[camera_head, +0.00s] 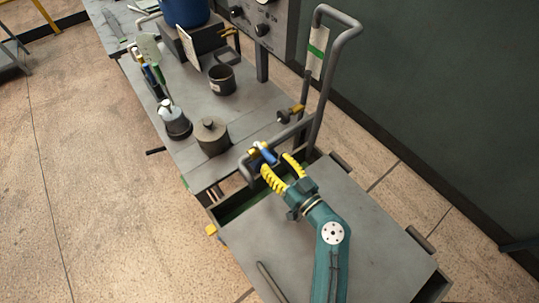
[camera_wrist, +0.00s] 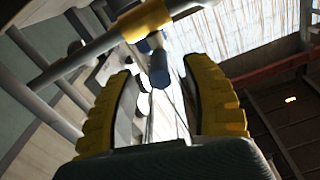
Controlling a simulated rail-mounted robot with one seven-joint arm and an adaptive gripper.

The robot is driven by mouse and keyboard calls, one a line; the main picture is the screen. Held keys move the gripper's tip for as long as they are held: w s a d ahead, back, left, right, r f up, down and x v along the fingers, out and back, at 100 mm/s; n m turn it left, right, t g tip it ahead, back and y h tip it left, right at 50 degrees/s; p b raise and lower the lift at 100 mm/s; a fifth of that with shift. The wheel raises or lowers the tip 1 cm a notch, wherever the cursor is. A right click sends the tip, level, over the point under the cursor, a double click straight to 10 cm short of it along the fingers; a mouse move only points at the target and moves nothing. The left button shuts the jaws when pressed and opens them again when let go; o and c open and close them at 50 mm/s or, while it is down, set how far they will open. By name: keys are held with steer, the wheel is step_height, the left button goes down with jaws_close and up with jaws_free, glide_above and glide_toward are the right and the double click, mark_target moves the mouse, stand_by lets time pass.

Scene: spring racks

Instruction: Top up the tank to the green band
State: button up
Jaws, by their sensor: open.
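My gripper (camera_head: 277,166) has two yellow ridged fingers and is open. It is at a grey pipe (camera_head: 347,27) that arches over an open-topped tank (camera_head: 238,205) with a green inside. A valve (camera_head: 267,153) with a yellow body and blue handle sits on the pipe's low end, just ahead of the fingertips. In the wrist view the blue handle (camera_wrist: 158,68) appears in the gap between the fingers; I cannot tell whether they touch it. A pale plate with a green band (camera_head: 316,50) is fixed to the upright pipe. The liquid level cannot be made out.
A grey bench (camera_head: 255,112) beyond the tank holds a lidded dark pot (camera_head: 212,137), a grey jar with a white top (camera_head: 174,121), a black cup (camera_head: 222,79) and a blue drum (camera_head: 185,12). A dark wall (camera_head: 440,90) is at right; open floor (camera_head: 90,170) is at left.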

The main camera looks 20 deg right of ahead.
mark_target(266, 154)
steer(key=shift+x, duration=1.45)
jaws_close()
